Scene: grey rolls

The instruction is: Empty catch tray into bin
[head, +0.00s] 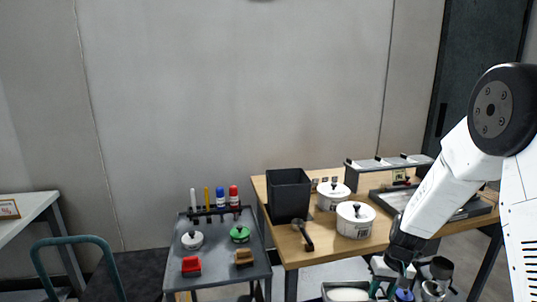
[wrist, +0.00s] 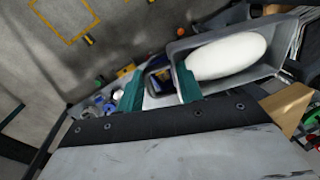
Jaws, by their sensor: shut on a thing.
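A dark grey open bin (head: 289,192) stands upright at the left end of the wooden table (head: 318,258) in the head view. A flat, dark-rimmed tray (head: 475,209) lies at the table's right, partly behind my arm; it may be the catch tray. My gripper (head: 392,279) is low in front of the table, pointing down. Its teal fingers also show in the wrist view (wrist: 160,92), shut on a pale grey thing (wrist: 156,101) that I cannot clearly identify. I cannot tell what that thing contains.
A grey container (wrist: 273,70) with a white oval thing (wrist: 228,56) lies beside the fingers. Two white lidded pots (head: 355,219) and a black scoop (head: 303,235) stand near the bin. A low rack (head: 390,168) stands behind the tray.

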